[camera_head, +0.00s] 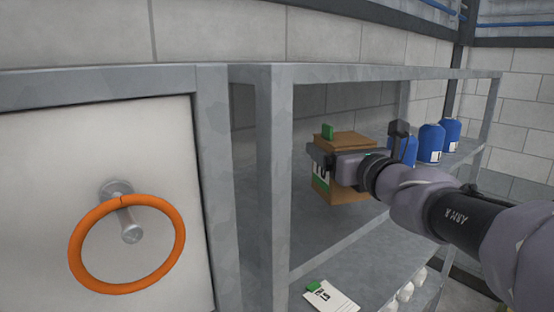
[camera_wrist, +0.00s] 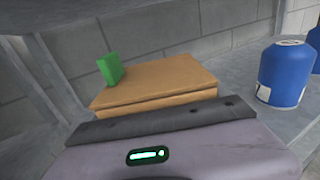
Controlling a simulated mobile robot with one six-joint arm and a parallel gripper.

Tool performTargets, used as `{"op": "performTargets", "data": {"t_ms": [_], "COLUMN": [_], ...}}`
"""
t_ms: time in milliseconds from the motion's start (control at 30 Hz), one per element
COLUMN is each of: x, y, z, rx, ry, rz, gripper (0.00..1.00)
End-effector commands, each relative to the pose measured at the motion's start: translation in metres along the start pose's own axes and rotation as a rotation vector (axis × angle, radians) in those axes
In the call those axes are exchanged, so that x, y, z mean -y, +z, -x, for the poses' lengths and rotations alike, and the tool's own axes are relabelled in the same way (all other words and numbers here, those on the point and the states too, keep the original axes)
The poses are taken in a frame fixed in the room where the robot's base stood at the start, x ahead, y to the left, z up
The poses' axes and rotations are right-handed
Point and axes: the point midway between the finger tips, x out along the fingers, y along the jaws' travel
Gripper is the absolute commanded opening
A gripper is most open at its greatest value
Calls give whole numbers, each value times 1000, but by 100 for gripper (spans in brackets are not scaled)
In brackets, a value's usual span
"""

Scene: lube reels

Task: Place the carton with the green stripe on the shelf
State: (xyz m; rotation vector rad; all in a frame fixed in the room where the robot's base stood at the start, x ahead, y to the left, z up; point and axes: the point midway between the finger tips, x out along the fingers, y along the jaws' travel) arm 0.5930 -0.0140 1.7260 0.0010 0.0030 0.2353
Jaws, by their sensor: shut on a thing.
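The carton (camera_head: 348,191) is brown cardboard with a green and white marking on its front and a green block on top. It is at the upper shelf (camera_head: 330,235) of the grey rack, inside the left part of the bay. My gripper (camera_head: 322,156) is shut on the carton from the front right and hides part of it. In the wrist view the carton's top (camera_wrist: 160,80) lies just beyond my gripper (camera_wrist: 160,120). The fingertips are hidden there. I cannot tell whether the carton's base touches the shelf.
Several blue bottles (camera_head: 431,144) stand on the same shelf to the right; one (camera_wrist: 283,74) is close right of the carton. A rack post (camera_head: 275,170) stands at left, beside a cabinet with an orange ring (camera_head: 76,244). A lower shelf holds a white card (camera_head: 331,298) and white items.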

Motion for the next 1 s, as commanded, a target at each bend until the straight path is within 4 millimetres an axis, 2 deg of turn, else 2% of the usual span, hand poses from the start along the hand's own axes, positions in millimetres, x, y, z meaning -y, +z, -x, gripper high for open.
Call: {"op": "performTargets", "data": {"t_ms": [100, 133, 200, 300, 667, 700, 800, 1000], "x": [-5, -6, -4, -4, -4, -4, -4, -4], "y": [-2, -9, -26, -37, -41, -41, -40, -39], "z": [-19, -21, -19, -19, -18, -18, -18, -18], "rx": [0, -3, -3, 0, 1, 1, 1, 1], "ry": [2, 2, -1, 0, 0, 0, 0, 0], "rz": [-1, -1, -3, -1, 1, 1, 1, 1], "gripper": [35, 35, 35, 35, 35, 85, 100, 100]}}
